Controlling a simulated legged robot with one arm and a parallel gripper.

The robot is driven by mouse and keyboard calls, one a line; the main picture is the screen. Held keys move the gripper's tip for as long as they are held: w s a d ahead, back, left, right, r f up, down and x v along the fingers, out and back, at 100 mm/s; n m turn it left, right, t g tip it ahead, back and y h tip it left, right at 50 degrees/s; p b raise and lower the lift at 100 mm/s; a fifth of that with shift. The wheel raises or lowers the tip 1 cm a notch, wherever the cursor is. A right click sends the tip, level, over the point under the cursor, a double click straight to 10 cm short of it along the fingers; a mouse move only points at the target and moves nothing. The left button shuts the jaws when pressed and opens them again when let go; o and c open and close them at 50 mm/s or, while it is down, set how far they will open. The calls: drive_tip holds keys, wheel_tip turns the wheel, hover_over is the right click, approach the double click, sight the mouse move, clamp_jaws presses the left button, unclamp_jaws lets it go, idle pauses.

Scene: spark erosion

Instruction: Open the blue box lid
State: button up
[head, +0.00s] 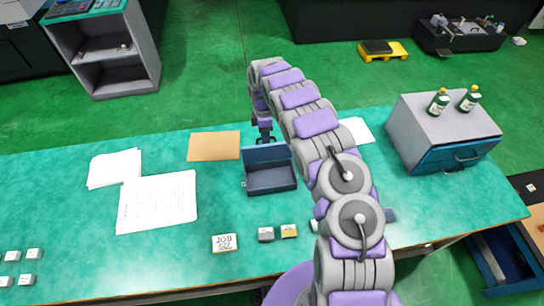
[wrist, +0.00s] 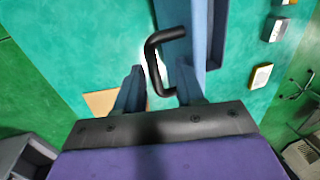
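The blue box (head: 290,184) sits on the green table, with its dark interior showing. Its blue lid (head: 262,155) stands raised along the box's far side, so the box is open. My gripper (head: 264,139) is just behind the lid, partly hidden by it. In the wrist view a bent black handle (wrist: 153,62) lies between the two fingers of my gripper (wrist: 158,80). The fingers are apart with gaps beside the handle; I cannot tell whether one finger touches it. The blue lid also shows at the top of the wrist view (wrist: 173,18).
A brown sheet (head: 214,146) and white papers (head: 157,201) lie left of the box. A JOB card block (head: 224,243) and small blocks (head: 266,234) lie in front. A grey cabinet with a blue drawer (head: 450,158) stands right, two green bottles (head: 438,102) on top.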

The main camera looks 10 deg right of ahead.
drive_tip(key=s+d+r, duration=0.1)
drive_tip(key=s, duration=1)
drive_tip(key=shift+p, duration=0.35)
idle(0.5)
